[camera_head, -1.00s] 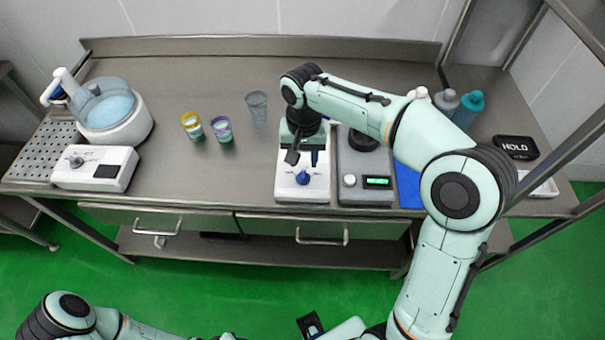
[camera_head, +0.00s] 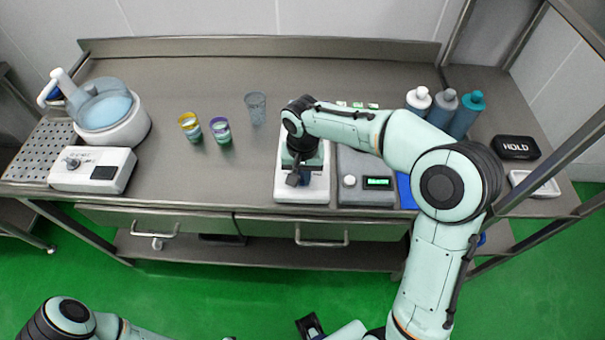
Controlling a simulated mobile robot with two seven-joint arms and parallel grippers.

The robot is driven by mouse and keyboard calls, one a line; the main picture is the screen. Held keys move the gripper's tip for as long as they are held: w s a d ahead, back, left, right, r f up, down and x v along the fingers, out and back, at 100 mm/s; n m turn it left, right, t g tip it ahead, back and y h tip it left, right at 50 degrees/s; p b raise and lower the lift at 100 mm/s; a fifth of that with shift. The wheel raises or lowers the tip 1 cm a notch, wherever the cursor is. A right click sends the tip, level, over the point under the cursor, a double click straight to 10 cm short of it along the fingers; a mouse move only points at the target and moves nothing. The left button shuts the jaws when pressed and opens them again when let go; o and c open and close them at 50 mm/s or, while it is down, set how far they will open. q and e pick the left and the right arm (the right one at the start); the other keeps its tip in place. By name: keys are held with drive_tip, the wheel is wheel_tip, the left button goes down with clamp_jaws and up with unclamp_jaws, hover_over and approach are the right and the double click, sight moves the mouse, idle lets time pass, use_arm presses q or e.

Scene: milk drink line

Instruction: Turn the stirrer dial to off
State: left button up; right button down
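The white stirrer (camera_head: 287,194) stands at the front middle of the steel table.
A grey device (camera_head: 364,197) with a white knob and green display stands right beside the stirrer. A clear cup (camera_head: 256,107), a yellow-rimmed cup (camera_head: 190,126) and a purple-rimmed cup (camera_head: 221,130) stand to the left. Bottles (camera_head: 442,108) stand at the back right.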

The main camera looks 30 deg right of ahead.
use_arm(q)
drive_tip(key=shift+r, duration=0.1)
use_arm(e)
drive_tip(key=shift+n, duration=0.5)
drive_tip(key=n, duration=0.2)
drive_tip(key=n+p, duration=0.1)
drive_tip(key=n, duration=0.2)
drive_tip(key=shift+s+d+n, duration=0.1)
drive_tip(key=shift+d+n, duration=0.2)
drive_tip(key=shift+d, duration=0.05)
use_arm(q)
drive_tip(key=w+r, duration=0.1)
drive_tip(key=r+p, duration=0.1)
drive_tip(key=r, duration=0.1)
drive_tip(key=shift+w+p, duration=0.3)
drive_tip(key=shift+w, duration=0.05)
use_arm(e)
drive_tip(key=n, duration=0.5)
drive_tip(key=shift+d, duration=0.3)
drive_tip(key=shift+n, duration=0.3)
drive_tip(key=c, duration=1.1)
unclamp_jaws()
drive_tip(key=shift+c, duration=0.2)
use_arm(q)
drive_tip(key=shift+w+r+p, duration=0.8)
drive_tip(key=shift+r+p, duration=0.05)
drive_tip(key=shift+r, duration=0.2)
use_arm(e)
wheel_tip(320, 180, up, 13)
drive_tip(key=shift+r, duration=0.2)
